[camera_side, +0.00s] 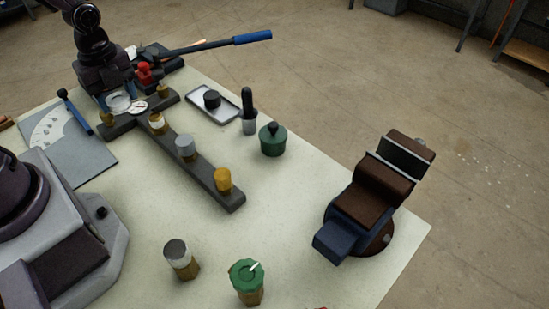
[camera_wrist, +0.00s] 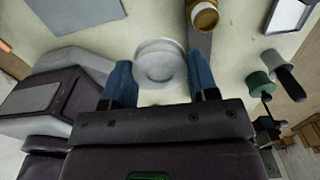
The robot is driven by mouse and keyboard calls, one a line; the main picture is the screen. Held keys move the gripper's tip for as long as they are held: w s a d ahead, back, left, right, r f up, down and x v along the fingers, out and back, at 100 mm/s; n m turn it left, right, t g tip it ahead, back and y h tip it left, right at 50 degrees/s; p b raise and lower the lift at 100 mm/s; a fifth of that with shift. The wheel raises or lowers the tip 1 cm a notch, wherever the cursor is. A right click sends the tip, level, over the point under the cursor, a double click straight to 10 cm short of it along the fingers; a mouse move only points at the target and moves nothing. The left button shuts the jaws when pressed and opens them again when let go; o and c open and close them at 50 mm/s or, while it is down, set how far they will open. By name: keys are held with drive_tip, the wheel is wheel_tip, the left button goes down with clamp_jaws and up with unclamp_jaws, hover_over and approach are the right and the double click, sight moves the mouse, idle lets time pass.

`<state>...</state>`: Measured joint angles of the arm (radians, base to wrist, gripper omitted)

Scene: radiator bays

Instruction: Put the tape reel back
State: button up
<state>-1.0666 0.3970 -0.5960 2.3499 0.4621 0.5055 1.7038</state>
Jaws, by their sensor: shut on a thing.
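The tape reel is a pale grey-white round ring (camera_wrist: 160,64) between my gripper's two blue fingers in the wrist view. My gripper (camera_wrist: 160,76) is shut on it, with one finger at each side. In the side view the reel (camera_side: 118,103) shows at the far left of the table, by the end of a dark bar. My gripper (camera_side: 112,98) is there, partly hidden behind its own dark body. I cannot tell whether the reel touches the surface below.
A dark T-shaped bar (camera_side: 205,172) carries several fittings. A grey plate (camera_side: 72,150) with a white dial lies left. A tray (camera_side: 213,104), a dropper bottle (camera_side: 249,115) and a green pot (camera_side: 273,140) stand right of the bar. A vise (camera_side: 370,195) stands at the right edge.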

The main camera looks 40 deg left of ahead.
drive_tip(key=w+d+m, duration=0.2)
drive_tip(key=d, duration=0.2)
drive_tip(key=w+d+m, duration=0.2)
drive_tip(key=d, duration=0.3)
drive_tip(key=w+d+m, duration=0.2)
drive_tip(key=d, duration=0.3)
drive_tip(key=shift+f+m, duration=0.35)
drive_tip(key=shift+m, duration=0.05)
drive_tip(key=w+d+m, duration=0.1)
drive_tip(key=d+m, duration=0.8)
drive_tip(key=d, duration=0.4)
drive_tip(key=m, duration=0.2)
hover_over(299, 175)
drive_tip(key=f, duration=0.8)
drive_tip(key=shift+s+a+f, duration=0.1)
drive_tip(key=shift+s+f, duration=0.2)
drive_tip(key=shift+w+f, duration=0.3)
drive_tip(key=shift+f, duration=1.6)
drive_tip(key=shift+f, duration=0.15)
